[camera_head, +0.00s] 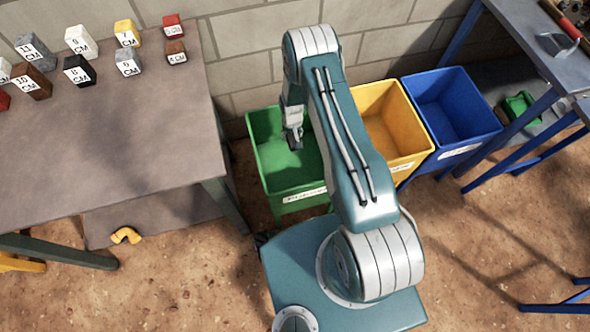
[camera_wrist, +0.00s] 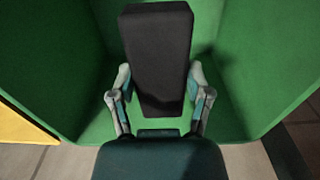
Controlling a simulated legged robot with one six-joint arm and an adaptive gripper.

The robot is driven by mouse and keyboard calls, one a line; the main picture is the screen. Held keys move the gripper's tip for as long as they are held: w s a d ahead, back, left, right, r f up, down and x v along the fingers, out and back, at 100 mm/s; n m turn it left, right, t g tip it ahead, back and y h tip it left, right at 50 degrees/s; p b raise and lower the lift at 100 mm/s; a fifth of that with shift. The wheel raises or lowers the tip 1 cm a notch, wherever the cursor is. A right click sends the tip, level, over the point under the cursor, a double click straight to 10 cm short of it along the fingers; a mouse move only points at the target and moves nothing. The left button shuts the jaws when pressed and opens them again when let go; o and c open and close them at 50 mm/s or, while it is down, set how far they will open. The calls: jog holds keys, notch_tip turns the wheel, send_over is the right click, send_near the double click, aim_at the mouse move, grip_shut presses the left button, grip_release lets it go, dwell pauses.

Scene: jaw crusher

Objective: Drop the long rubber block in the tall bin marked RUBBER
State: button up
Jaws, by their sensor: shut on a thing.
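The long rubber block (camera_wrist: 157,50) is a black bar, held lengthwise between the two grey fingers of my gripper (camera_wrist: 160,85). The gripper is shut on its near part, and the far end sticks out. In the head view my gripper (camera_head: 293,137) hangs over the open green bin (camera_head: 254,130), near its middle. The bin's green walls (camera_wrist: 55,60) surround the block in the wrist view. Whether the block touches the bin cannot be told. The green bin's front label is too small to read.
A yellow bin (camera_head: 410,115) and a blue bin (camera_head: 470,100) stand to the right, their labels unreadable. A table (camera_head: 110,150) with several numbered cubes is at left. A blue-framed bench (camera_head: 550,60) is at right.

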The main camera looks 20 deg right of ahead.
send_over(298, 175)
notch_tip(298, 175, down, 12)
notch_tip(298, 175, down, 10)
jog(key=shift+f, duration=0.1)
jog(key=shift+s, duration=0.1)
jog(key=o, duration=1.3)
